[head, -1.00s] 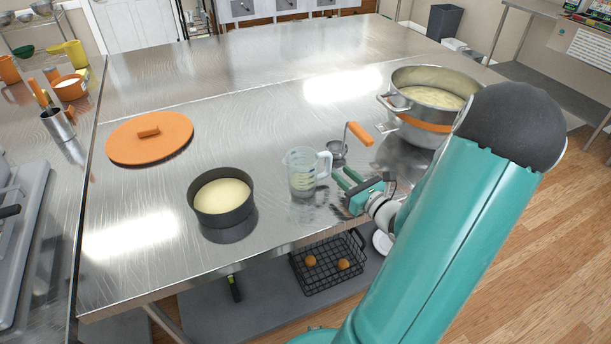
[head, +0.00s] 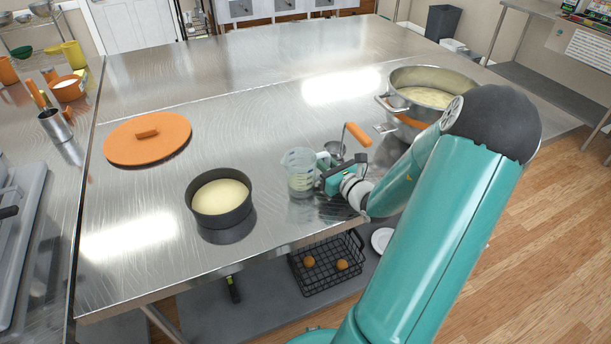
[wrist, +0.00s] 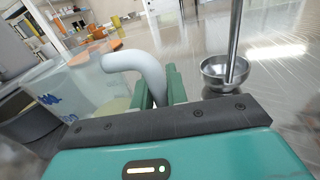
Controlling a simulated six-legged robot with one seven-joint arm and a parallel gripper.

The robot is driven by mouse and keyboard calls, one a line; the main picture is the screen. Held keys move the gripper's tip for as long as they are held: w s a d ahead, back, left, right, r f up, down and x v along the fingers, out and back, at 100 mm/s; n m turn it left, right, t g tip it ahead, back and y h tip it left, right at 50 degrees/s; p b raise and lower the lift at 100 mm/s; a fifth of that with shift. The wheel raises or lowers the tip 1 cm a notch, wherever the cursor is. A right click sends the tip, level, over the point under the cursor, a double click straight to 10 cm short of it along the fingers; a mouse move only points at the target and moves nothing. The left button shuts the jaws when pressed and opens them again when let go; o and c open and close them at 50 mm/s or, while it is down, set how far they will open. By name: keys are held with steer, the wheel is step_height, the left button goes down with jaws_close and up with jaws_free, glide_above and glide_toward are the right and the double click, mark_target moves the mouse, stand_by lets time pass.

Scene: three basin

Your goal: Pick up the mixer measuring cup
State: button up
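The clear measuring cup (head: 300,174) stands upright on the steel table, just left of my gripper (head: 322,175). In the wrist view the see-through cup (wrist: 100,88) shows blue markings and a pale curved handle (wrist: 146,66). The two green fingers of my gripper (wrist: 160,88) are close together, one on each side of the lower part of the handle, and look shut on it. The cup's base appears to be on the table; the wrist view hides it.
A steel ladle (head: 336,149) with an orange handle stands just behind my gripper. A large pot (head: 398,106) is at the right. A dark cake pan (head: 218,210) and an orange lid (head: 135,140) are at the left. A wire basket (head: 328,270) is below the table edge.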

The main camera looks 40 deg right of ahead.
mark_target(329, 156)
jaws_close()
steer(key=shift+r, duration=0.15)
steer(key=shift+r, duration=1.5)
steer(key=shift+s+r, duration=0.1)
steer(key=shift+s, duration=0.2)
steer(key=s+a, duration=0.2)
steer(key=s, duration=1.5)
steer(key=shift+s, duration=0.15)
